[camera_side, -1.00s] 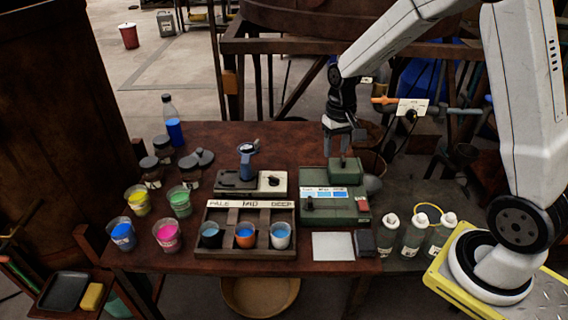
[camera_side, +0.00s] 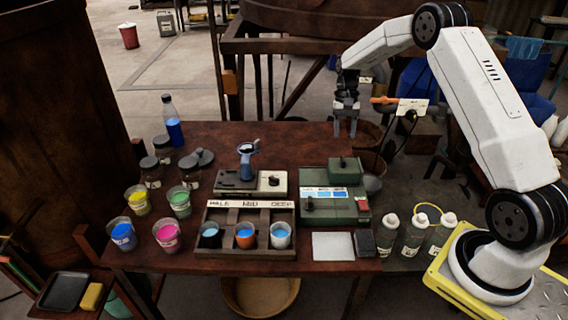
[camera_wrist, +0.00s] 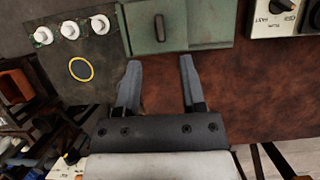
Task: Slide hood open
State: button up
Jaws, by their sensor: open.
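The green instrument (camera_side: 334,209) stands on the right of the brown table. Its green hood (camera_side: 346,173), a block with a small knob on top, sits at the rear end. A strip of blue patches (camera_side: 325,193) shows uncovered in front of the hood. In the wrist view the hood (camera_wrist: 195,25) and its dark upright handle (camera_wrist: 160,28) are at the top. My gripper (camera_side: 345,134) is open and empty, above and behind the hood, apart from it. In the wrist view my fingertips (camera_wrist: 160,63) point toward the handle with a gap between.
A cream-and-dark device (camera_side: 251,183) stands left of the instrument. A wooden rack (camera_side: 247,251) with cups, a white card (camera_side: 333,246) and a dark block (camera_side: 364,242) lie in front. White-capped bottles (camera_side: 414,235) stand at the right. The table's rear middle is clear.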

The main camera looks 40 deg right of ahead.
aim_at(343, 157)
jog(key=shift+f, duration=0.15)
jog(key=shift+x, duration=3.8)
grip_shut()
